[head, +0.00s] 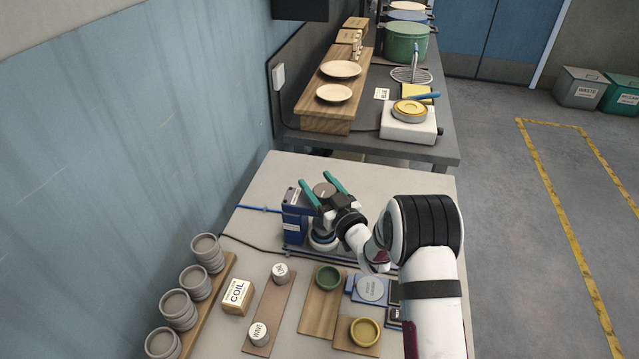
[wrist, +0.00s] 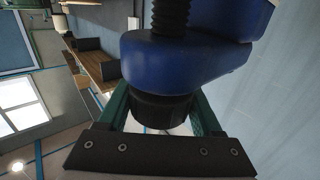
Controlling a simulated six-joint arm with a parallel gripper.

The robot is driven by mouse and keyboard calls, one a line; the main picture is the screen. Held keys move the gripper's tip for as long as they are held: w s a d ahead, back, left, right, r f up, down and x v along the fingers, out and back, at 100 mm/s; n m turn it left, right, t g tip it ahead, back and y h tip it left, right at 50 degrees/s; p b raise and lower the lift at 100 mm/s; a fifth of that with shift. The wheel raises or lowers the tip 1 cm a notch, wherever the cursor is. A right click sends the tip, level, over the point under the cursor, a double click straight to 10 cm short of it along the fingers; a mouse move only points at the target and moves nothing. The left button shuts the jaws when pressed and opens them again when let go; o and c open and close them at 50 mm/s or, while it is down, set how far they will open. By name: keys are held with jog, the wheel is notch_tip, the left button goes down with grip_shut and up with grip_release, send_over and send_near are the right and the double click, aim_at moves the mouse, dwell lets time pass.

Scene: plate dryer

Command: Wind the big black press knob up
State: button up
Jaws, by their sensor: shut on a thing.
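The press (head: 293,222) is blue and stands on the pale bench, left of my arm. Its round dark knob (head: 324,190) sits on top, between the teal fingers of my gripper (head: 322,186). In the wrist view the black knob (wrist: 160,110) is between the two green fingers of my gripper (wrist: 160,118), which is shut on it. The blue press arm (wrist: 190,62) and a black threaded screw (wrist: 170,15) are beside the knob there. My gripper and wrist hide part of the press in the head view.
Boards with a green bowl (head: 328,277), a yellow bowl (head: 364,331) and labelled weights lie at the bench front. Stacked grey dishes (head: 178,308) stand at the left, beside a COIL box (head: 237,296). The bench behind the press is mostly clear.

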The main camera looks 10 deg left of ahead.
jog(key=n+g+y, duration=0.1)
jog(key=n+g, duration=0.1)
jog(key=n+g+y, duration=0.2)
jog(key=g, duration=0.1)
jog(key=s+n+g+y, duration=0.1)
jog(key=n+g+y, duration=0.1)
jog(key=shift+s+a+g, duration=0.1)
jog(key=shift+a+g, duration=0.2)
jog(key=shift+a, duration=0.1)
jog(key=n+g, duration=0.2)
jog(key=g, duration=0.2)
jog(key=s+n+g+y, duration=0.1)
jog(key=n+g, duration=0.2)
jog(key=shift+s+a+g, duration=0.1)
jog(key=shift+s+g, duration=0.1)
jog(key=shift+g, duration=0.2)
jog(key=shift+s+g, duration=0.1)
jog(key=shift+g, duration=0.2)
jog(key=o, duration=1.4)
notch_tip(320, 180, up, 4)
jog(key=shift+f, duration=0.1)
jog(key=d+r, duration=0.2)
jog(key=d, duration=0.2)
jog(key=d+r, duration=0.3)
jog(key=s+d+r, duration=0.1)
jog(key=d+r, duration=0.1)
jog(key=d, duration=0.2)
jog(key=shift+d+r, duration=0.15)
jog(key=shift+d, duration=0.15)
jog(key=shift+c, duration=0.2)
